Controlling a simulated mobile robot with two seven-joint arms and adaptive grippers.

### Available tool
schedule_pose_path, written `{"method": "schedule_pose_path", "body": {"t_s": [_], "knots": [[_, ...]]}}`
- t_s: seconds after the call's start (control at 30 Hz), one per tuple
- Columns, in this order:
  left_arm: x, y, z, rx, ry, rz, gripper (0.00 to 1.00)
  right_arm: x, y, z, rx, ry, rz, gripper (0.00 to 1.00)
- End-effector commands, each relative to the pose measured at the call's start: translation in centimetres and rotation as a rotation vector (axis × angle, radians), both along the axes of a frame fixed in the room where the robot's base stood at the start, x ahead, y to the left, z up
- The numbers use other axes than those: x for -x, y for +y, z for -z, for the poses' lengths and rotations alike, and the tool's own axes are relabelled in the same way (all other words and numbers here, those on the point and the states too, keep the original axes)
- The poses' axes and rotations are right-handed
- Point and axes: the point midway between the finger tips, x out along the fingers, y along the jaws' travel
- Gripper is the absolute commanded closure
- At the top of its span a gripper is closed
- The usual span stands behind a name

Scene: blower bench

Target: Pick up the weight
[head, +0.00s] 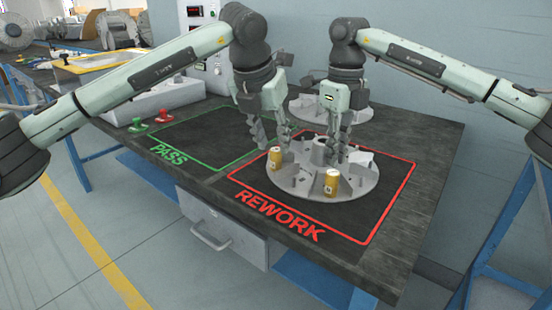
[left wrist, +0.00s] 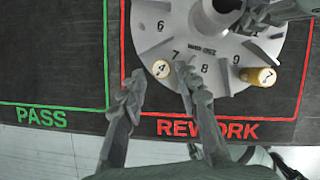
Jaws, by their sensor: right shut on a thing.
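A grey bladed fan wheel (head: 310,193) with numbered sectors lies in the red REWORK frame; it also fills the top of the left wrist view (left wrist: 215,85). A brass weight marked 4 (left wrist: 161,69) stands on its left rim, seen in the head view too (head: 275,160). A second brass weight, marked 7 (left wrist: 258,76), stands on its near rim in the head view (head: 331,183). My left gripper (head: 274,146) is open and empty, its fingers (left wrist: 158,74) on either side of weight 4, apparently above it. My right gripper (head: 337,158) is shut on the fan wheel near its hub; the contact is partly hidden.
The green PASS frame (head: 205,136) to the left is empty. Another grey wheel (head: 305,107) sits behind my grippers. A grey box (head: 160,100) stands at the back left. The bench's near edge is close below REWORK.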

Motion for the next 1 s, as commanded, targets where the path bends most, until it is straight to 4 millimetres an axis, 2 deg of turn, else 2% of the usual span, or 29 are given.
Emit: {"method": "schedule_pose_path", "body": {"t_s": [0.1, 0.27, 0.47, 0.6, 0.63, 1.0], "knots": [[-0.6, -0.6, 1.9, -0.002, 0.005, 0.0, 0.68, 0.4, 0.2, 0.6, 0.001, 0.015, -0.008, 1.0], [-1.2, -0.8, 3.5, -0.001, 0.002, -0.001, 0.68, 0.4, 0.2, 0.6, 0.001, 0.015, -0.008, 1.0], [-1.3, -0.9, 3.5, 0.0, 0.001, 0.0, 0.68, 0.4, 0.2, 0.6, 0.002, 0.016, -0.008, 1.0], [-1.3, -0.8, 3.5, 0.0, 0.001, 0.0, 0.85, 0.4, 0.2, 0.6, 0.002, 0.016, -0.008, 1.0], [-1.3, -0.8, 3.5, 0.0, 0.001, -0.001, 0.87, 0.4, 0.2, 0.6, 0.002, 0.016, -0.008, 1.0], [-1.3, -0.8, 3.1, 0.0, 0.0, -0.001, 0.87, 0.4, 0.2, 0.6, 0.002, 0.016, -0.008, 1.0]]}}
